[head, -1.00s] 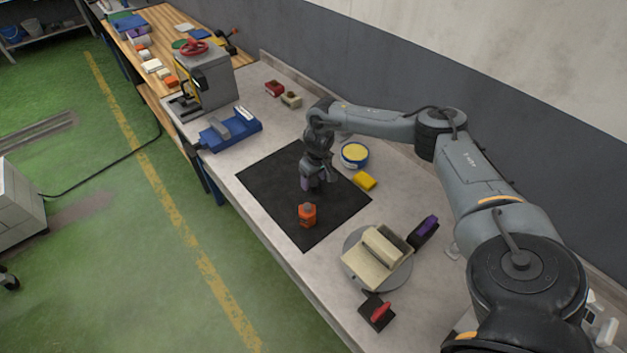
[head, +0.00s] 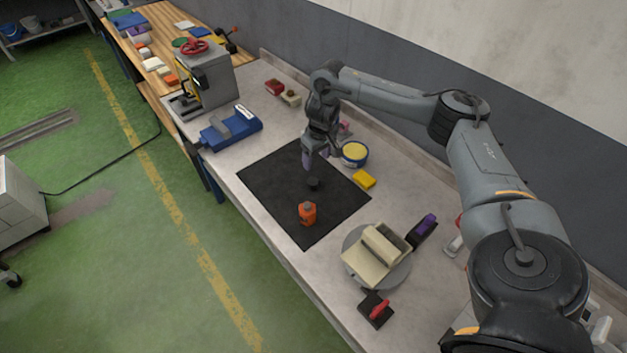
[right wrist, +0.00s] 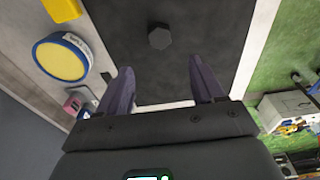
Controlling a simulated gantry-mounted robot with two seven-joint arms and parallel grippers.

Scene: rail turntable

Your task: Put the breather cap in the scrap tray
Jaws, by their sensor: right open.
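A small dark six-sided cap (head: 313,184), which looks like the breather cap, lies on the black mat (head: 270,175). It also shows in the right wrist view (right wrist: 159,37), beyond my fingertips and apart from them. My right gripper (head: 316,163) is open and empty, raised above the mat near the cap; its two fingers (right wrist: 166,82) stand wide apart in the wrist view. A beige divided container (head: 376,257) sits on the round grey turntable (head: 403,278); I cannot tell if it is the scrap tray. My left gripper is not in view.
An orange bottle-like item (head: 307,213) stands on the mat near the cap. A blue-rimmed yellow tub (head: 354,153) and a yellow block (head: 364,179) are at the mat's right. Black holders with purple (head: 426,226) and red (head: 378,310) parts flank the turntable.

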